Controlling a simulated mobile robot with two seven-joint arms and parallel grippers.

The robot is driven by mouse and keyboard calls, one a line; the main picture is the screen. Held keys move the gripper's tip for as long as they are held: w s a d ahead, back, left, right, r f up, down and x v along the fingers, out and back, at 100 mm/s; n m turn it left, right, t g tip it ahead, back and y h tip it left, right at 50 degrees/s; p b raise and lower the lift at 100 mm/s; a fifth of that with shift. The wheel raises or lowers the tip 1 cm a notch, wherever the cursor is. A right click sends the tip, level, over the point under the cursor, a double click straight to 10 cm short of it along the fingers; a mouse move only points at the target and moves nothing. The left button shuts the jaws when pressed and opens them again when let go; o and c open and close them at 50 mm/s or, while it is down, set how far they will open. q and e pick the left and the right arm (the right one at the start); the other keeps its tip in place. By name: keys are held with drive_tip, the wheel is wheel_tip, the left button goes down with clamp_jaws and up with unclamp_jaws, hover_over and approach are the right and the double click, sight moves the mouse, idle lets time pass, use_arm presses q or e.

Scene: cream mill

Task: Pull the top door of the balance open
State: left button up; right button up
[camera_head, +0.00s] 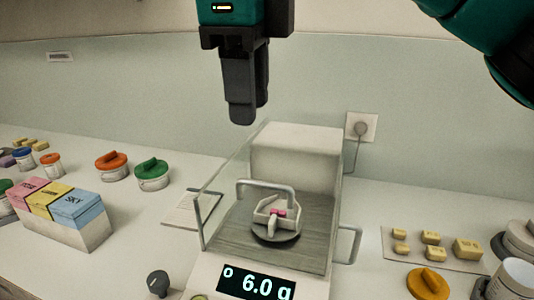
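The balance (295,150) stands on the counter with clear glass walls around its weighing chamber. A grey bar handle (266,184) crosses the view over the chamber and appears to belong to the glass top door, whose edges are hard to make out. Below it, a white weighing boat with a little pink material (268,214) sits on the round pan. The display (256,284) reads 6.0 g. My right gripper (243,122) points down above and behind the handle, apart from it, and holds nothing I can see. Its fingers overlap in this view, hiding any gap. My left gripper is out of view.
A side handle (349,246) sticks out at the balance's right. Left are coloured boxes (58,215) and lidded tubs (152,174). Right are yellow blocks on a tray (447,260) and an orange lid (428,284). A wall socket (361,127) with a cable is behind.

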sight(264, 183)
drive_tip(key=w+f, duration=0.1)
drive_tip(key=f, duration=0.3)
drive_tip(key=d+f, duration=0.1)
drive_tip(key=f, duration=0.2)
drive_tip(key=w+f+b, duration=0.1)
drive_tip(key=f, duration=0.3)
drive_tip(key=shift+w+d+f, duration=0.2)
drive_tip(key=shift+w+f, duration=0.15)
clamp_jaws()
idle(1.1)
